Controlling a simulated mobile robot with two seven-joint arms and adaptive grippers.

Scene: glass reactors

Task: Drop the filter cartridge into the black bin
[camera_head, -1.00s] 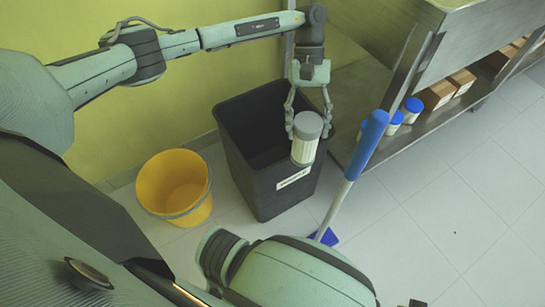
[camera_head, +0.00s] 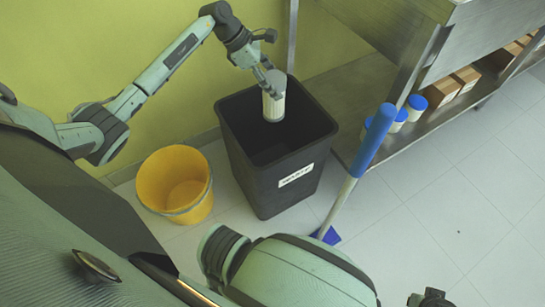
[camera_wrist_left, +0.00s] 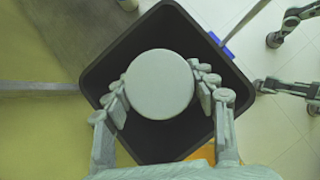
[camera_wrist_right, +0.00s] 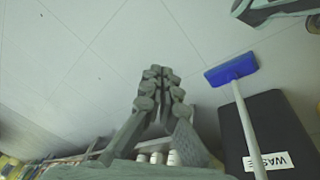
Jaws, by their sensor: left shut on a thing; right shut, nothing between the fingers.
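The filter cartridge (camera_head: 273,103) is a pale cylinder with a grey round cap. My left gripper (camera_head: 270,84) is shut on it and holds it over the opening of the black bin (camera_head: 263,181). In the left wrist view the cartridge's round cap (camera_wrist_left: 160,84) sits between the fingers, with the bin's dark rim (camera_wrist_left: 92,80) around it. The bin is open, with a white label on its front. My right gripper (camera_wrist_right: 160,85) is shut and empty above the floor; the bin (camera_wrist_right: 262,130) shows at the right of that view.
A yellow bucket (camera_head: 176,184) stands left of the bin. A blue-handled brush (camera_head: 365,150) leans at the bin's right. A metal shelf (camera_head: 440,112) at the right holds blue-capped jars and cardboard boxes (camera_head: 438,93). The floor at the right is clear.

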